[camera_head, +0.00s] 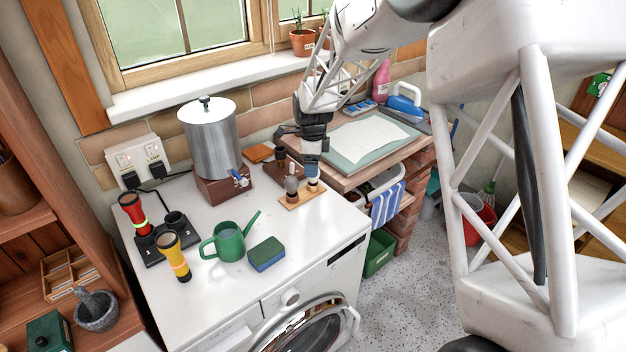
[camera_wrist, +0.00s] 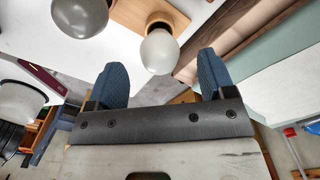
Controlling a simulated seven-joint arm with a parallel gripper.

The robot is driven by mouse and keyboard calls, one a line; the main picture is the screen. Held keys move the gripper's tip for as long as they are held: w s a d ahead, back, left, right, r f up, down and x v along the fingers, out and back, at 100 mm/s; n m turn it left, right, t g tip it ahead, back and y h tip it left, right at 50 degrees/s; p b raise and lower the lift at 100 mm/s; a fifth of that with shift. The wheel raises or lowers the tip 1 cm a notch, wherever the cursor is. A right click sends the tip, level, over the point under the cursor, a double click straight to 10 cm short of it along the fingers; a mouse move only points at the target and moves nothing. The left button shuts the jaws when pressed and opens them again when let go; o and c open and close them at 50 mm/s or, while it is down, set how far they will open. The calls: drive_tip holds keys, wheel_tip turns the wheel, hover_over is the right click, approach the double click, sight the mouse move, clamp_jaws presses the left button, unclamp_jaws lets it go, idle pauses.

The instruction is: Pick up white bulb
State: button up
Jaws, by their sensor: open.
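The white bulb (camera_wrist: 159,52) stands in a dark socket on a wooden board (camera_wrist: 133,14) in the wrist view. A grey bulb (camera_wrist: 80,17) is to its left. My gripper (camera_wrist: 162,75) is open, its two blue fingers apart, with the white bulb showing between and just beyond the tips. It does not appear gripped. In the head view my gripper (camera_head: 312,168) points down over the right end of the wooden board (camera_head: 301,197) on the white washing machine. The white bulb (camera_head: 313,184) shows just under the fingers, partly hidden; the grey bulb (camera_head: 291,184) is beside it.
A metal urn (camera_head: 212,142) stands behind on the left. A green watering can (camera_head: 228,243), a sponge (camera_head: 266,254) and two torches (camera_head: 179,262) are on the machine top (camera_head: 220,300). A workbench (camera_head: 345,184) with a mat adjoins at right. The machine's front area is clear.

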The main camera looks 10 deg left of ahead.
drive_tip(key=shift+f, duration=0.2)
drive_tip(key=shift+f, duration=2.65)
drive_tip(key=c, duration=1)
drive_tip(key=shift+r, duration=0.15)
